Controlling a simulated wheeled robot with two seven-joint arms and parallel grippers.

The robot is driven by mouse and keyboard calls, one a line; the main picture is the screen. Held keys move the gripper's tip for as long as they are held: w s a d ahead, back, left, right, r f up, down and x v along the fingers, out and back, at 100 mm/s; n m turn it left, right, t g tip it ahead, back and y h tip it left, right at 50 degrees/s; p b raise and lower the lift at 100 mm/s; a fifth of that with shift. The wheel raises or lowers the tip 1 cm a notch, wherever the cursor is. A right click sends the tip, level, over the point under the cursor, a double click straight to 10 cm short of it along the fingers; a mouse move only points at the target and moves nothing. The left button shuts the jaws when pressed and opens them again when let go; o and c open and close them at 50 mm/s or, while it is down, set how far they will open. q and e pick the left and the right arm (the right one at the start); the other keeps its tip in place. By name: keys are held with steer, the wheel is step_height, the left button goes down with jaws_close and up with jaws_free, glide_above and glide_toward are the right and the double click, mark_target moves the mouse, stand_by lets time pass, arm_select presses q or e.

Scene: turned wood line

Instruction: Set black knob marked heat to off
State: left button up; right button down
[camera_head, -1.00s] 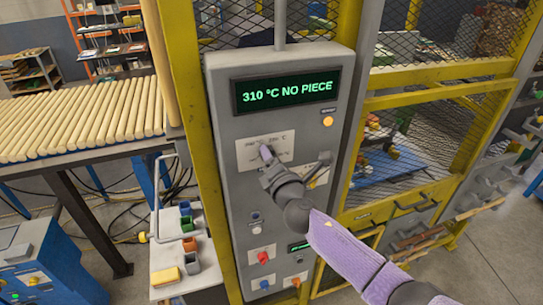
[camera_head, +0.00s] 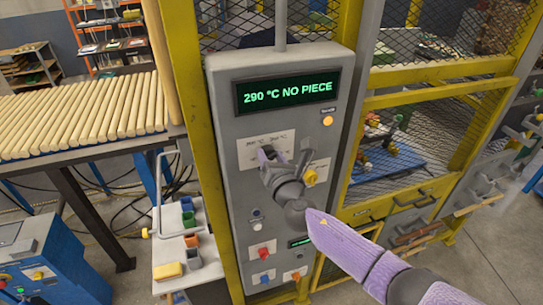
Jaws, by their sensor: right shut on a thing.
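A grey control panel (camera_head: 228,135) stands in the middle of the camera_head view. Its green display (camera_head: 288,92) reads 290 °C NO PIECE. A pale scale plate (camera_head: 246,152) with temperature marks sits below the display. My right gripper (camera_head: 283,158) is in front of this plate, with one finger on each side of the knob's place. It is shut on the black knob, which the fingers mostly hide. I cannot read the knob's pointer or any heat mark. My left gripper is not in view.
A yellow knob (camera_head: 311,178) is close to the right of my gripper. Wooden rods (camera_head: 85,115) lie at left.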

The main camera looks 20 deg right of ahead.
stand_by(0.4)
steer(key=shift+c, duration=0.9)
jaws_free()
steer(key=s, duration=1)
steer(key=shift+d+p, duration=0.2)
steer(key=shift+p, duration=0.1)
